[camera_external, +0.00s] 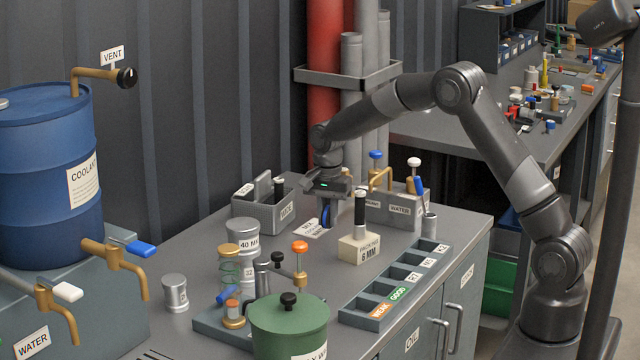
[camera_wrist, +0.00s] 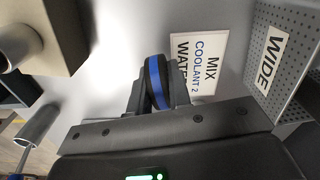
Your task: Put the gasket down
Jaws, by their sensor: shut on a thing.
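My gripper (camera_external: 329,212) points down over the grey bench top. It is shut on the gasket, a ring that shows blue between the fingers (camera_external: 326,215). In the wrist view the gasket (camera_wrist: 156,82) is seen edge-on as a blue band with black beside it, held upright between the dark fingers. The gasket is low, close to the bench; I cannot tell whether it touches. A white card (camera_external: 308,229) reading "MIX COOLANT 2 WATER" lies beside it and shows in the wrist view (camera_wrist: 208,52).
A perforated bin (camera_external: 264,214) labelled WIDE stands to the left. A beige 6 MM block (camera_external: 359,248) with a black-handled tool stands close to the right. A compartment tray (camera_external: 395,287) lies at the front right. A green pot (camera_external: 290,328) and grey canisters stand nearer the camera.

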